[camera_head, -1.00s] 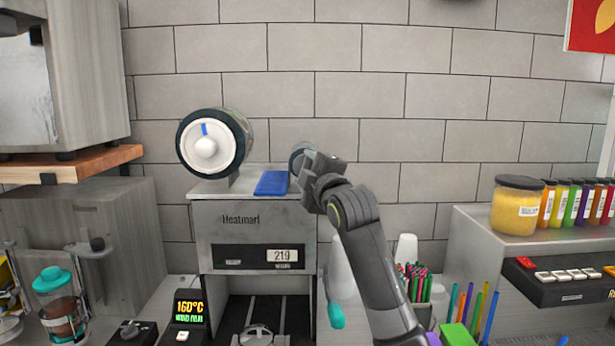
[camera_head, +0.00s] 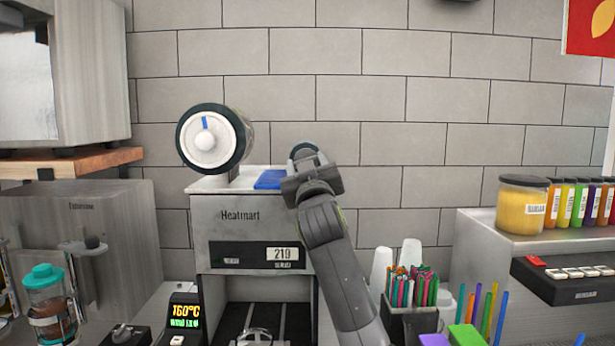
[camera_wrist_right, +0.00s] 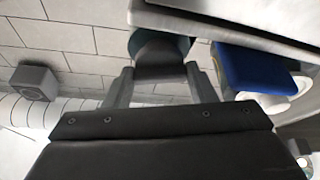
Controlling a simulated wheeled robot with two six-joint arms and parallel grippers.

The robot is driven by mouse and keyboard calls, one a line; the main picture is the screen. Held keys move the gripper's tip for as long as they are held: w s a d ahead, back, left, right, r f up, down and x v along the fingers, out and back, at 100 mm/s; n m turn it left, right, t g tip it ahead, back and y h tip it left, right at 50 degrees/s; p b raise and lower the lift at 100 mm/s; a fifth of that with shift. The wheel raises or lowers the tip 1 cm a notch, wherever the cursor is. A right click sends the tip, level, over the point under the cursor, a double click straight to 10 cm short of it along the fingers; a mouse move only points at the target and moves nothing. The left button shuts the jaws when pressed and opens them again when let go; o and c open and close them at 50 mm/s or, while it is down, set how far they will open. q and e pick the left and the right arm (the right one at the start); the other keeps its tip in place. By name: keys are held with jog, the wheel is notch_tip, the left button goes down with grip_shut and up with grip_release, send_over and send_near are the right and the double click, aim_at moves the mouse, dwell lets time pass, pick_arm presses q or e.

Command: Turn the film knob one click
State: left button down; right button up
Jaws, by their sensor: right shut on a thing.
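The cup sealer (camera_head: 226,230) stands against the tiled wall, its display reading 219. A large film roll (camera_head: 232,140) with a white hub and a blue mark sits on its upper left. A round dark knob (camera_head: 303,149) is at the upper right, mostly hidden behind my right gripper (camera_head: 306,163). In the right wrist view, the fingers of my right gripper (camera_wrist_right: 158,82) are on both sides of the dark round knob (camera_wrist_right: 160,48) and shut on it. The blue piece (camera_head: 270,179) lies on the sealer top, beside the gripper. My left gripper is not in view.
A yellow jar (camera_head: 522,208) sits on the right shelf. A 160°C display (camera_head: 186,311) is at the front left.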

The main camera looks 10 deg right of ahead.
jog(key=shift+w+a+f+m+g+h+b, duration=0.1)
jog(key=shift+m+g+h+b, duration=0.3)
jog(key=shift+m+h+b, duration=1.3)
jog(key=shift+s+a+f+m+g+h+b, duration=0.1)
jog(key=shift+m+g+h+b, duration=0.4)
jog(key=shift+m, duration=2.25)
jog(key=shift+w+a+m+g+h+b, duration=0.1)
jog(key=shift+m+g+h+b, duration=0.2)
jog(key=shift+m+h+b, duration=1.35)
jog(key=shift+m+y+p, duration=0.35)
jog(key=shift+m+p, duration=0.45)
jog(key=o, duration=1)
jog(key=shift+r, duration=0.1)
